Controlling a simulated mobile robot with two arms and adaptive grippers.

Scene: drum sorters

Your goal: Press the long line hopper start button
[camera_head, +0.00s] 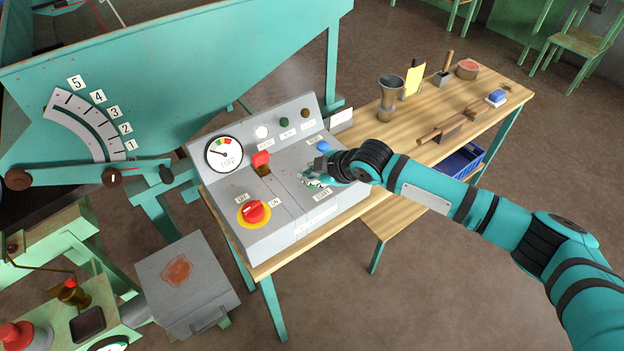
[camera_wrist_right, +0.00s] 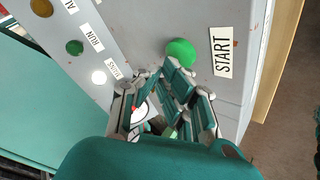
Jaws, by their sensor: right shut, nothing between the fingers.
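The grey control panel (camera_head: 283,205) stands on the near end of a wooden bench. The round green start button (camera_wrist_right: 181,52) shows beside its START label (camera_wrist_right: 222,52) in the right wrist view. The label also shows in the head view (camera_head: 321,193), just below my right gripper (camera_head: 314,181), which hides the button there. My right gripper is shut and empty, low over the panel. In the right wrist view its fingers (camera_wrist_right: 172,78) end close to the button; I cannot tell whether they touch it. My left gripper is not in view.
A teal hopper (camera_head: 200,60) stands behind. The bench (camera_head: 440,150) holds a metal cup (camera_head: 389,97) and tools at right.

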